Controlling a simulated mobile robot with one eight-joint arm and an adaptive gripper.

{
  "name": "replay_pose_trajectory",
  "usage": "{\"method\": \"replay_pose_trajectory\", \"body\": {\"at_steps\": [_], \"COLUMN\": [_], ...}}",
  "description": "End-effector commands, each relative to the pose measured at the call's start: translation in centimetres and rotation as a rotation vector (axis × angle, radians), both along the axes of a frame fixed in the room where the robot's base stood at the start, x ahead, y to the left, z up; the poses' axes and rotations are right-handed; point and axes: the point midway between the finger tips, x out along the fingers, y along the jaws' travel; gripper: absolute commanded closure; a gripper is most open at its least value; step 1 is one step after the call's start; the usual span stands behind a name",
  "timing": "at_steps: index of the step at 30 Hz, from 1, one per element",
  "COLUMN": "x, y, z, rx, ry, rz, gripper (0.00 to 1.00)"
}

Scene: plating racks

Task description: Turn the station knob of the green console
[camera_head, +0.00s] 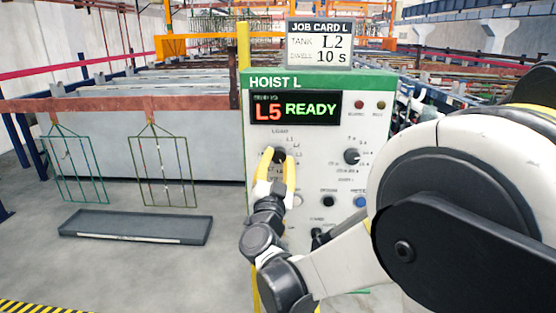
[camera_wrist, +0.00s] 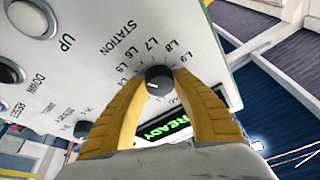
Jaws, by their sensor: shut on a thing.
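The green console (camera_head: 318,81) stands right of centre in the head view, white-faced with a green band reading "HOIST L". Its display (camera_head: 295,108) reads "L5 READY". The station knob (camera_wrist: 158,78) is small, round and black with a pale mark, ringed by labels of which L6 to L9 read clearly. My gripper (camera_head: 279,157) has its yellow fingers shut on the knob, one on each side; its fingertips also show in the wrist view (camera_wrist: 158,83). The fingers and arm hide some of the labels and lower panel.
A job card (camera_head: 319,45) above the console reads "TANK L2", "10 s". Another knob (camera_head: 352,156) and several buttons, one blue (camera_head: 361,202), are to the right of my gripper. Wire racks (camera_head: 163,170) hang at left above a grey tray (camera_head: 135,228) on open floor.

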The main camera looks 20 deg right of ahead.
Motion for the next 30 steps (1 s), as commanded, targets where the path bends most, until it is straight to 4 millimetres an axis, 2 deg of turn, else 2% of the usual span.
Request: {"method": "replay_pose_trajectory", "body": {"at_steps": [1, 2, 3, 4, 13, 17, 30], "x": [0.0, 0.0, 0.0, 0.0, -0.1, -1.0, -9.0], "y": [-0.1, -0.1, -0.1, -0.1, 0.0, 0.5, 3.8], "z": [-0.1, -0.1, -0.1, -0.1, -0.1, -0.4, -3.0], "rx": [0.002, 0.002, 0.002, 0.002, 0.0, 0.0, 0.0], "ry": [0.0, 0.0, 0.001, 0.001, 0.001, 0.0, 0.001], "rz": [0.0, 0.0, 0.0, 0.0, 0.0, 0.002, 0.003], "gripper": [0.98, 0.61, 0.49, 0.42, 0.42, 0.42, 0.42]}}
